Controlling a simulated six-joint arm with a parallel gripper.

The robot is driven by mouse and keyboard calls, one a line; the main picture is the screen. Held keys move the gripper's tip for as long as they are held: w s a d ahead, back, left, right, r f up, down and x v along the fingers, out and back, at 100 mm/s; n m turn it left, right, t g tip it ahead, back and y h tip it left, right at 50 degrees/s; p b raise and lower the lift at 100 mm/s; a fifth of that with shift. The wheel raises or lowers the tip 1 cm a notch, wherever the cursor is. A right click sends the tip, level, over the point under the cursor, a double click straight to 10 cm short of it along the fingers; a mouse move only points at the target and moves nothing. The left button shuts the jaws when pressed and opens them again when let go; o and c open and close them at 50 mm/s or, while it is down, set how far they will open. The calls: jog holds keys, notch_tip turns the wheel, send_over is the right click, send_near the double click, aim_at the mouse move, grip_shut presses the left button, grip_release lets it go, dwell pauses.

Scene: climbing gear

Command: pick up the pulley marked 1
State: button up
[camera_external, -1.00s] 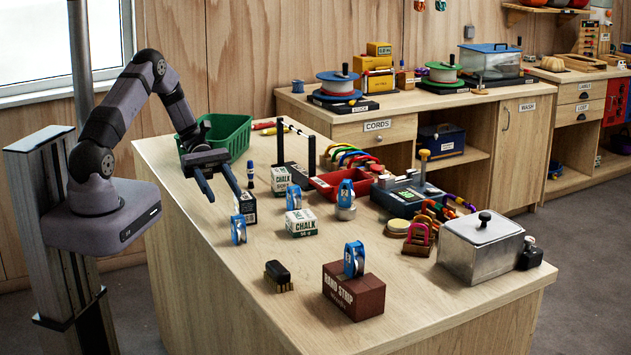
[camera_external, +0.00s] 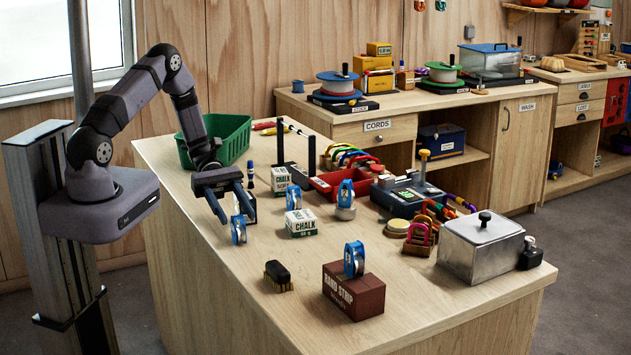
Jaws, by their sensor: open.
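Several blue pulleys with silver wheels stand on the workbench. One pulley (camera_external: 238,230) stands at the left on the bare top.
Two chalk boxes (camera_external: 301,223) and a dark box with a blue-capped marker stand close right of my gripper. A green basket (camera_external: 228,137) is behind it. A dark brush (camera_external: 278,276) lies in front. The left front bench top is clear.

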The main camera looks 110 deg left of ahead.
jog(key=shift+w+d, duration=0.15)
grip_shut()
dwell(0.4)
notch_tip(320, 180, up, 10)
jog(key=b, duration=0.2)
jog(key=shift+b, duration=0.3)
